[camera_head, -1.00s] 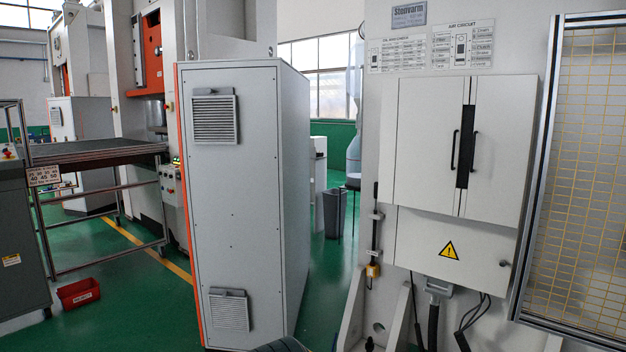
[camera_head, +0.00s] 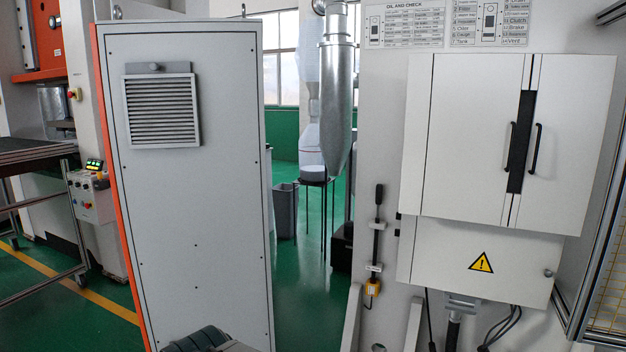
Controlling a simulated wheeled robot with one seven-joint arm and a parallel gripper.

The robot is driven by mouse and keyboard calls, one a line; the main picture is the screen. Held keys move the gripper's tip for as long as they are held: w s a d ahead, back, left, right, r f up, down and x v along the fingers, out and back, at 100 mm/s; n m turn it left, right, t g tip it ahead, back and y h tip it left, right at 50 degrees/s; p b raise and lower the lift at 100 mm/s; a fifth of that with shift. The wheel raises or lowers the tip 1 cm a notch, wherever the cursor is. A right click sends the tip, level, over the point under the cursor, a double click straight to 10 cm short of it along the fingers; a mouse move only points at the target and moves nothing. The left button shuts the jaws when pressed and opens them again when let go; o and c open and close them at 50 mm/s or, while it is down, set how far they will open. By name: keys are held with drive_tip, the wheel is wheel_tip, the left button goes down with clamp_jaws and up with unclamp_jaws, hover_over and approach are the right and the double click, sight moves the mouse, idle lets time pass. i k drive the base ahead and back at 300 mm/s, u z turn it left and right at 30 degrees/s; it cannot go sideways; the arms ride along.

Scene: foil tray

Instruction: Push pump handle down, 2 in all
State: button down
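A slim upright rod with a black grip, which looks like the pump handle (camera_head: 378,196), stands against the white machine wall just left of the white cabinet. It runs down past small light brackets to a small yellow-orange block (camera_head: 372,288) low on the wall. The handle is upright, with its grip at the top. My gripper is not in view. A dark grey rounded part at the bottom edge looks like my own arm, and it is well to the left of the handle.
A tall grey cabinet (camera_head: 190,230) with an orange edge stands close on the left. A white two-door cabinet (camera_head: 460,140) juts out right of the handle. A mesh guard (camera_head: 608,270) is at far right. Green floor (camera_head: 310,300) shows between grey cabinet and machine.

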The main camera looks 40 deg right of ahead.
sight(378, 190)
drive_tip(key=z, duration=0.45)
drive_tip(key=i, duration=1.25)
drive_tip(key=z, duration=1.8)
drive_tip(key=i, duration=0.8)
drive_tip(key=z, duration=0.6)
